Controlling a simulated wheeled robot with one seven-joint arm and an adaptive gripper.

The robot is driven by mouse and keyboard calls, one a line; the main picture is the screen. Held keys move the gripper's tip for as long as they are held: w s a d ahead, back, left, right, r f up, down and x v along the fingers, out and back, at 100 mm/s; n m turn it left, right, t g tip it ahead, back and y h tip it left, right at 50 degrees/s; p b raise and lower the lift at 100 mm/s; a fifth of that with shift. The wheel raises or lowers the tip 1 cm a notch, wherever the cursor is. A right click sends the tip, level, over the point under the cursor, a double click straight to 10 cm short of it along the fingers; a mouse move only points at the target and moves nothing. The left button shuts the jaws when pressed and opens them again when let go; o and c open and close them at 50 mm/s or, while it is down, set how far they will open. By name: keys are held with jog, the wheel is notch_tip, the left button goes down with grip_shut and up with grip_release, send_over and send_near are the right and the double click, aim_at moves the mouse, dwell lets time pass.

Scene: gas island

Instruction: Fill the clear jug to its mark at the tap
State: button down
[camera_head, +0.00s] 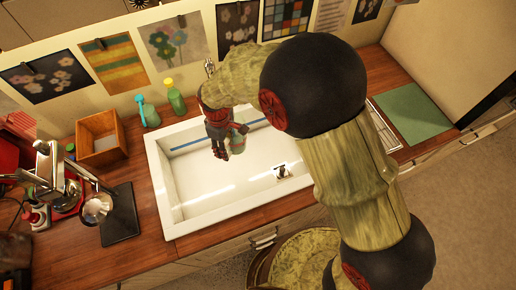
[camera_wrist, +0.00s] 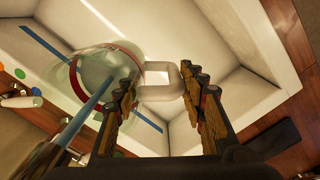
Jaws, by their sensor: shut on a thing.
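The clear jug (camera_wrist: 95,68) is inside the white sink (camera_head: 185,200), with a red ring mark around its wall. Its pale handle (camera_wrist: 161,92) sits between the fingers of my gripper (camera_wrist: 160,105), which is shut on it. In the head view the jug (camera_head: 238,144) shows small beside my gripper (camera_head: 220,148), partly hidden by it. The tap (camera_head: 209,67) stands behind the sink, mostly hidden by my arm. In the wrist view a light blue streak (camera_wrist: 92,108), apparently water, runs from a blurred spout into the jug. I cannot tell the water level.
A teal bottle (camera_head: 149,113) and a green bottle (camera_head: 177,102) stand behind the sink. A wooden box (camera_head: 101,140) and a coffee machine (camera_head: 58,175) are to the left. A green mat (camera_head: 412,112) lies at right. The sink's front part is clear.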

dwell(0.4)
jog(key=s+d, duration=0.2)
jog(key=d, duration=0.7)
jog(key=shift+s+d, duration=0.25)
jog(key=shift+s, duration=0.15)
jog(key=shift+d+r, duration=0.1)
jog(key=shift+r, duration=0.05)
jog(key=s+d+r+p, duration=0.1)
jog(key=d+r+p, duration=0.1)
jog(key=d, duration=0.3)
jog(key=shift+s+d+r+p, duration=0.3)
jog(key=shift+s+r+p, duration=0.1)
jog(key=shift+a, duration=0.15)
dwell(0.6)
